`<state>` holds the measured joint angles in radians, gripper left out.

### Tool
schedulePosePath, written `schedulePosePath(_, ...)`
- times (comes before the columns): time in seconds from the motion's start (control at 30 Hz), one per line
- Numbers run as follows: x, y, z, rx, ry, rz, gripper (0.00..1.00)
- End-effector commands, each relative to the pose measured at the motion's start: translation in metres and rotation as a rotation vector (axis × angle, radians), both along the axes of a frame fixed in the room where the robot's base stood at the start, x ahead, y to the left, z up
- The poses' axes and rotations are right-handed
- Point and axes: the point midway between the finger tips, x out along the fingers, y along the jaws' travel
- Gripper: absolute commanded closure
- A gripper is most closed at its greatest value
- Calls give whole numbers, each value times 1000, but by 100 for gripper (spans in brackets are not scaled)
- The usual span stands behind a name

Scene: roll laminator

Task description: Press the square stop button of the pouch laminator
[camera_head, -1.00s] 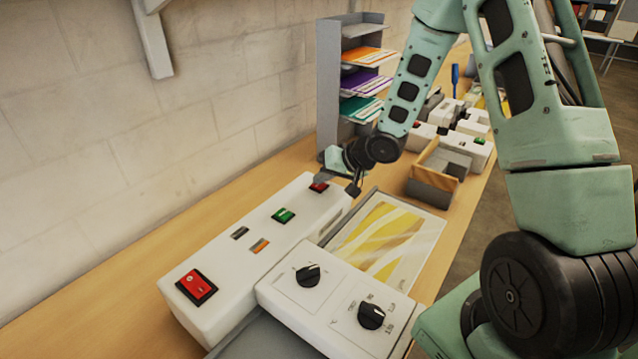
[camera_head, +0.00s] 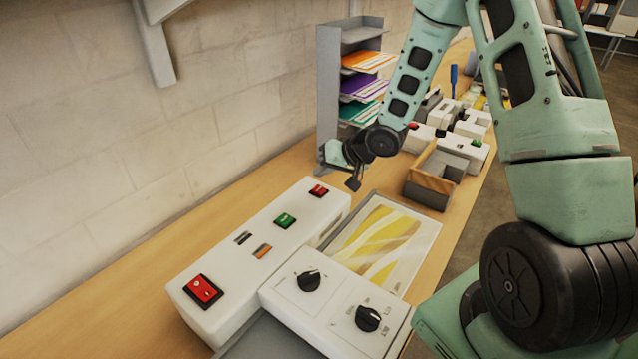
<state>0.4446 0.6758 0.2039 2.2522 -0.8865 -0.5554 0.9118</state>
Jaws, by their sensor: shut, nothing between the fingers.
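The white pouch laminator (camera_head: 226,262) lies along the table. A small red square button (camera_head: 318,191) sits at the far end of its top and is fully visible. A green button (camera_head: 285,220) sits nearer, on the same top. My gripper (camera_head: 323,168) is small in the picture, just beyond and above the red button, with a visible gap between them. It is shut and holds nothing. The fingertips are small and partly merge with the background, so their exact height is hard to tell.
A big red rocker switch (camera_head: 203,290) is at the laminator's near end. Two black dials (camera_head: 309,281) sit on the front panel. A yellow-patterned sheet (camera_head: 382,240) lies to the right. A grey shelf (camera_head: 328,85) and an open wooden box (camera_head: 437,180) stand beyond.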

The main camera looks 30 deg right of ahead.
Motion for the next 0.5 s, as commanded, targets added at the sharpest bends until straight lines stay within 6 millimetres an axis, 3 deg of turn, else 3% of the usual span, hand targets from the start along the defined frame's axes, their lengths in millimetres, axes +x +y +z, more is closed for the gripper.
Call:
schedulePosePath(0.2, 0, 0, 24, 0, 0, 0, 100)
schedulePosePath(0.5, 0, 0, 25, 0, 0, 0, 100)
